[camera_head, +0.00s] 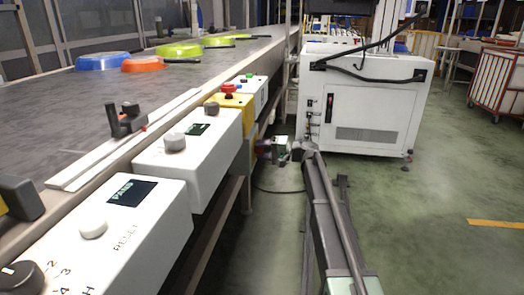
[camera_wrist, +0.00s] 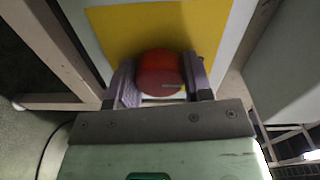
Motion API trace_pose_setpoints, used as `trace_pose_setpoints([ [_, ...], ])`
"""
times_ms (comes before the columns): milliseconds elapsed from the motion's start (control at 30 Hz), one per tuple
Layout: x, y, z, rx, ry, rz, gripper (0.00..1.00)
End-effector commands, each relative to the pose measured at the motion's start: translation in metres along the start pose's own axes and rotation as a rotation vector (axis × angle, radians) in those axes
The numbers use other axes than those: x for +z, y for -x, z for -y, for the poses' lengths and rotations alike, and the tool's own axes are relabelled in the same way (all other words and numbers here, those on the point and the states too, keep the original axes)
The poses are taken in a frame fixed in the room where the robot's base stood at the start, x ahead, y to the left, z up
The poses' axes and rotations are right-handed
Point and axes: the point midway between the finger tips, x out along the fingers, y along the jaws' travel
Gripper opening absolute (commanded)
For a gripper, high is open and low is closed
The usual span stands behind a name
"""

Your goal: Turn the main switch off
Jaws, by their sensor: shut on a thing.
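In the wrist view, a red round switch knob (camera_wrist: 160,75) sits on a yellow plate (camera_wrist: 115,35) on a pale panel. My gripper (camera_wrist: 162,92) has one finger on each side of the knob and is shut on it. A small mark on the knob's face lies roughly horizontal; any lettering on the plate is not readable. In the head view, my gripper (camera_head: 262,148) is small and far off, low beside the conveyor's side; the knob cannot be made out clearly there.
The conveyor (camera_head: 60,130) carries blue (camera_head: 103,60), orange (camera_head: 144,63) and yellow-green (camera_head: 180,50) pans. White control boxes (camera_head: 190,165) line its side, with a red button (camera_head: 228,88) on a yellow box (camera_head: 240,101).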

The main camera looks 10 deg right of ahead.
Motion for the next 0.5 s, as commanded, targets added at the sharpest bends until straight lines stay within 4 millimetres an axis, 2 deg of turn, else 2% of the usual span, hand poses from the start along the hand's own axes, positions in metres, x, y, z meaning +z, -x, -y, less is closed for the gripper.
trace_pose_setpoints([
  [100, 0.0002, 0.0008, -0.0002, 0.001, 0.000, 0.000, 0.22],
  [133, 0.0002, 0.0008, -0.0002, 0.001, 0.000, 0.000, 0.48],
  [300, 0.0002, 0.0005, -0.0002, 0.001, -0.001, 0.000, 0.72],
  [500, 0.0001, 0.0003, -0.0001, 0.000, -0.001, 0.000, 0.72],
])
